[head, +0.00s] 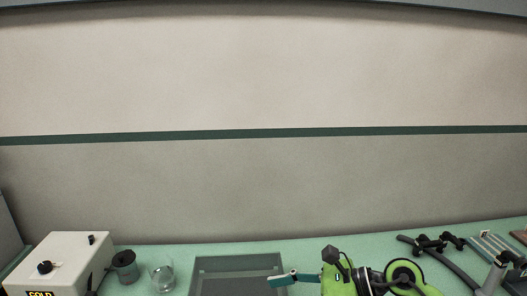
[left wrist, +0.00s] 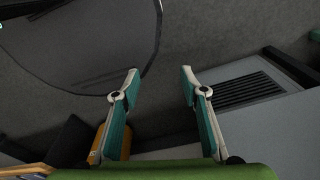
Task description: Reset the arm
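My left gripper (left wrist: 160,72) is open in the left wrist view, its two teal and pale fingers apart with nothing between them. It is not visible in the head view. The green arm low in the head view comes in from the right and appears to be my right arm. Its gripper (head: 281,280) points left, over or in front of a grey tray (head: 238,259). It is seen side-on, so whether its fingers are apart does not show.
The mint bench holds a white control box (head: 66,257), a dark cup (head: 124,265) and a clear glass vessel (head: 162,277) at left. Black clamps (head: 440,243) stand at right. The left wrist view shows a dark round plate (left wrist: 85,45) and a slotted vent (left wrist: 248,90).

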